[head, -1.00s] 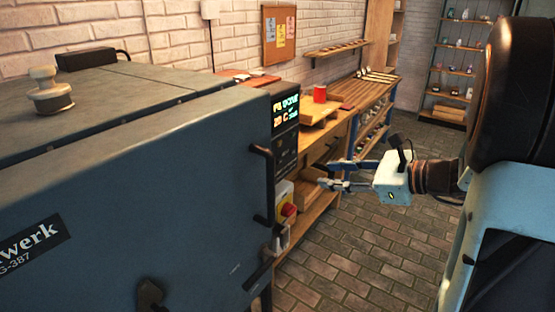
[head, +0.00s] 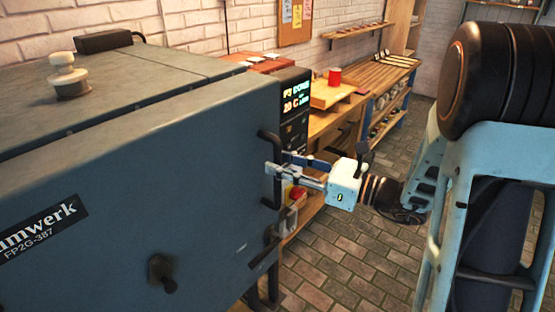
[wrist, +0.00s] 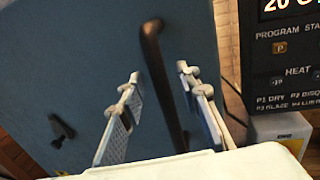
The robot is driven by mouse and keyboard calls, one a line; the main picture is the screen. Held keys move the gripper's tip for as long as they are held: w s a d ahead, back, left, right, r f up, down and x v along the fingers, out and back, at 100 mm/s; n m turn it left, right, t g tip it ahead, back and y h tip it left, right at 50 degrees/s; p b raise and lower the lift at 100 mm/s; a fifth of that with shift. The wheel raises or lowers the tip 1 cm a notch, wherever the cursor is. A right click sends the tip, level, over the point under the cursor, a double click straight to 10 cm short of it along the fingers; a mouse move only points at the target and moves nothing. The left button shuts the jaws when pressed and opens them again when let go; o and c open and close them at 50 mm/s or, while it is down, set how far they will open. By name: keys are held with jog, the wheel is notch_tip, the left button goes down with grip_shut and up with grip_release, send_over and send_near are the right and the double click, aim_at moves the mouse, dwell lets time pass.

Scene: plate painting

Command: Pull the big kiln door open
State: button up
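The big kiln door (head: 130,205) is the broad blue-grey front panel, which looks closed against the kiln body. Its dark upright bar handle (head: 266,150) is near the right edge. My gripper (head: 277,165) is at the handle, reaching in from the right. In the wrist view the handle (wrist: 157,65) runs between the two fingers of my gripper (wrist: 158,74). The fingers are open, with a gap visible on both sides of the bar. Part of the handle's lower end is hidden behind the gripper body in the wrist view.
A control panel (head: 294,103) with a lit display is just right of the door. A red and yellow switch (head: 296,193) sits below it. A dark knob (head: 162,272) sticks out of the door. A wooden workbench (head: 375,75) stands behind. Brick floor (head: 330,265) is clear at right.

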jog(key=shift+x, duration=0.85)
jog(key=shift+c, duration=0.7)
grip_shut()
